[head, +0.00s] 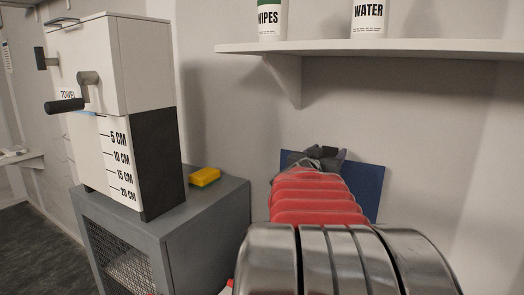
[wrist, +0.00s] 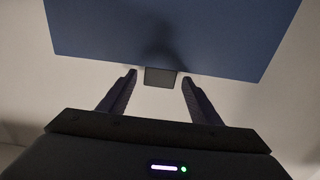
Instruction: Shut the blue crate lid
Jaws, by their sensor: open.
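The blue crate lid (head: 370,190) stands raised against the pale wall in the head view, partly hidden behind my red-sleeved arm. The lid (wrist: 110,35) fills the upper part of the wrist view, with a small dark tab (wrist: 160,77) at its near edge. My gripper (wrist: 158,82) is open, one finger on each side of the tab, with gaps on both sides. I cannot tell whether the tab is at the depth of the fingertips. My gripper (head: 318,158) appears in front of the lid in the head view. The crate body is hidden.
A wall shelf (head: 400,46) holding a wipes tub (head: 268,18) and a water container (head: 369,18) is above the lid. At left, a grey cabinet (head: 205,225) carries a towel box (head: 115,120) and a yellow sponge (head: 204,177).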

